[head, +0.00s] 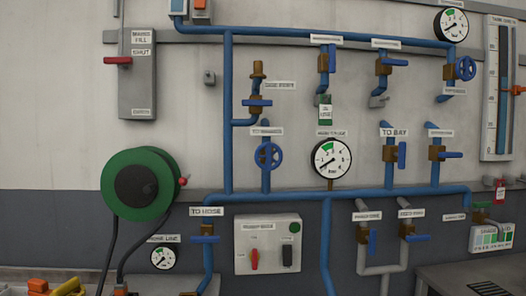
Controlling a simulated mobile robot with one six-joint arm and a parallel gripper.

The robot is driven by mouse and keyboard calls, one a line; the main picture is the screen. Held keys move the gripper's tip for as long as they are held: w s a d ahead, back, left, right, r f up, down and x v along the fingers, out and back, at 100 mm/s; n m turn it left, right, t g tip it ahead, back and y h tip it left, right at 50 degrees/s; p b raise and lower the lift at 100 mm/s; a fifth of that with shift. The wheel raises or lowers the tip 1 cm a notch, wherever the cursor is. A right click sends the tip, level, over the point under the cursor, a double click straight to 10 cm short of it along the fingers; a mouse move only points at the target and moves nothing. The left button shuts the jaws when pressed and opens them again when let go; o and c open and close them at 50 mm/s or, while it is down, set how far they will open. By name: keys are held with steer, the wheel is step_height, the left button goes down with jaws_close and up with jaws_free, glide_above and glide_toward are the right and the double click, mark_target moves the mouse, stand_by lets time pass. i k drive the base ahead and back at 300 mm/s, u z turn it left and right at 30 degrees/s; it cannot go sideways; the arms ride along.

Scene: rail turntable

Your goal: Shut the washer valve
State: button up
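A wall of blue pipes carries several valves with small labels. The label (266,131) above a blue handwheel valve (267,156) begins "TO" and seems to read "TO WASHER", but the print is blurred. This handwheel sits on a brass body on a short vertical pipe, left of the round pressure gauge (332,158). Whether it is open or shut cannot be told from the wheel. My gripper is not in view.
Nearby are a blue lever valve (257,103) above, a "TO BAY" lever valve (391,154) at right, and a "TO HOSE" lever valve (207,237) below. A green hose reel (138,184) protrudes at left. A switch box (268,244) hangs below. A grated bench (475,280) stands lower right.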

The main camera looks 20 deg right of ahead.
mark_target(267, 166)
steer(key=z, duration=0.3)
steer(key=i, duration=0.65)
steer(key=z, duration=0.45)
steer(key=k, duration=0.9)
steer(key=z, duration=0.2)
steer(key=i, duration=0.9)
steer(key=u, duration=0.1)
